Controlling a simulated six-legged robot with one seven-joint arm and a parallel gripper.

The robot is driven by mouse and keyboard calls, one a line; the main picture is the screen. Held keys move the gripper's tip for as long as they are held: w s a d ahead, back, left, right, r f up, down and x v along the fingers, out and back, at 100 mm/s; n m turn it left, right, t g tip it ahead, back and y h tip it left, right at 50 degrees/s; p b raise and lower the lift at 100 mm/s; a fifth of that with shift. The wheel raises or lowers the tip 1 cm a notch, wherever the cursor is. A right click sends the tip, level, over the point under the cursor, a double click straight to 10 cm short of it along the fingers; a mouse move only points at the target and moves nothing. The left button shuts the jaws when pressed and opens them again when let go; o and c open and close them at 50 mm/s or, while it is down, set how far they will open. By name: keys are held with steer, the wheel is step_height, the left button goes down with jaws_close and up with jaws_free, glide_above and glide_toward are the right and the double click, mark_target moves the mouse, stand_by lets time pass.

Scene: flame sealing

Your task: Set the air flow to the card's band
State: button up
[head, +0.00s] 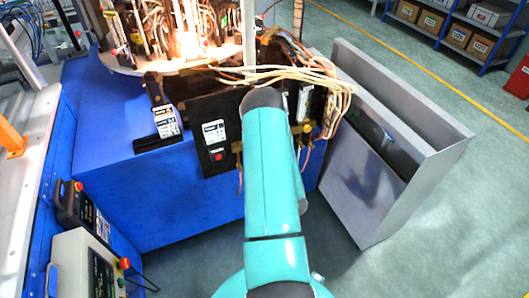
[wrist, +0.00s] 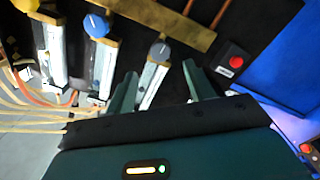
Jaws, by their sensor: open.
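My gripper (wrist: 160,70) is open in the wrist view, its two teal fingers apart. A flow tube (wrist: 152,82) with a grey-topped knob (wrist: 160,51) shows between and just beyond the fingertips; I cannot tell whether they touch. Beside it are a tube with a blue knob (wrist: 97,25) and one with a yellow knob (wrist: 25,4). Which one is air cannot be read. In the head view my arm hides the gripper and most tubes. A white card (head: 166,122) stands on a black holder, and another white label (head: 214,132) is on the black panel (head: 222,107); their text is unreadable.
A red button (wrist: 235,62) sits on the panel right of the fingers. Bright flames (head: 188,42) burn above on the round table. Floor (head: 450,190) at right is clear.

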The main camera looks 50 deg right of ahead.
steer(key=v, duration=0.6)
stand_by(0.4)
